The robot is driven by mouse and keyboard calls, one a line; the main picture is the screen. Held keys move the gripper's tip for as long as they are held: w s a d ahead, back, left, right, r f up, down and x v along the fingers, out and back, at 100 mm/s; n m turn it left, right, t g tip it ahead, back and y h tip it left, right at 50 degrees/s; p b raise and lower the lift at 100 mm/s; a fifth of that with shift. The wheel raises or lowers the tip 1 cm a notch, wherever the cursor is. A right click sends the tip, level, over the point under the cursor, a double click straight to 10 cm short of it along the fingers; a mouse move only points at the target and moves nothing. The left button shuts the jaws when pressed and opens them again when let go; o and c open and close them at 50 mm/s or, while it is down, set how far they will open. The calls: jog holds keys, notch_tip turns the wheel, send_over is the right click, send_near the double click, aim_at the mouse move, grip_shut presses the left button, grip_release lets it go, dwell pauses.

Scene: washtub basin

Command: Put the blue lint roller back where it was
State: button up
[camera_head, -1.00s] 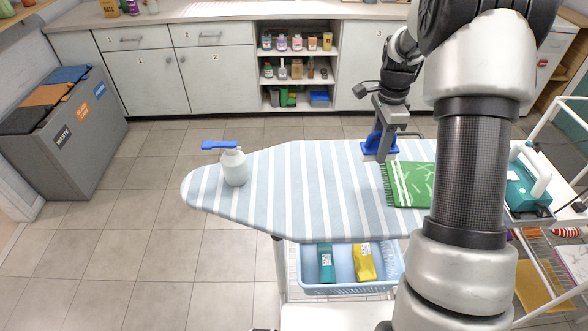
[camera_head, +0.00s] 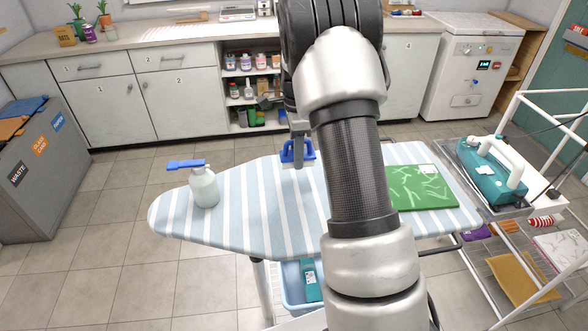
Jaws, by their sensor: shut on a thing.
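My gripper (camera_head: 299,137) is shut on a blue-handled thing with a pale underside, which I take for the blue lint roller (camera_head: 297,151). It is held at the far edge of the striped ironing board (camera_head: 250,225), left of my arm. I cannot tell whether its underside touches the board or hangs just above it. The fingertips are small and partly blurred into the handle.
A white bottle with a blue top (camera_head: 204,187) stands on the board's left end. A green patterned cloth or board (camera_head: 420,189) lies right of my arm. A teal iron (camera_head: 492,172) rests on the cart at right. The board between bottle and roller is clear.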

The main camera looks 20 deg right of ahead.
jog(key=shift+f, duration=2.4)
jog(key=shift+f, duration=0.15)
jog(key=o, duration=1.2)
jog(key=shift+o, duration=0.4)
